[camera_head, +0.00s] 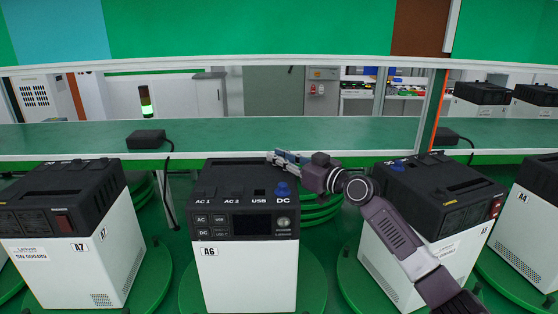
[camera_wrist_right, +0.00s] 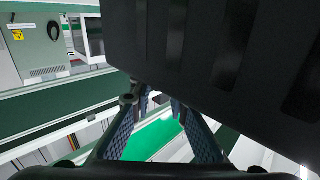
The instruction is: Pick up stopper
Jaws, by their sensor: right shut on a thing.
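My right gripper (camera_head: 285,157) reaches in from the right, behind the top rear edge of unit A6 (camera_head: 246,262). In the right wrist view its two fingers (camera_wrist_right: 151,103) converge under a large dark casing (camera_wrist_right: 230,60). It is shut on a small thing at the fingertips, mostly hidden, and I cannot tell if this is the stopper. A blue round cap (camera_head: 282,189) sits on top of A6 by the DC label, in front of the gripper. Another blue cap (camera_head: 398,165) is on unit A5 (camera_head: 385,270). My left gripper is not in view.
Unit A7 (camera_head: 60,265) stands left and A4 (camera_head: 535,220) right, the units on green turntables (camera_head: 310,285). Behind is a green shelf (camera_head: 230,135) with a black adapter (camera_head: 146,139) and hanging cable. My right arm passes close in front of A5.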

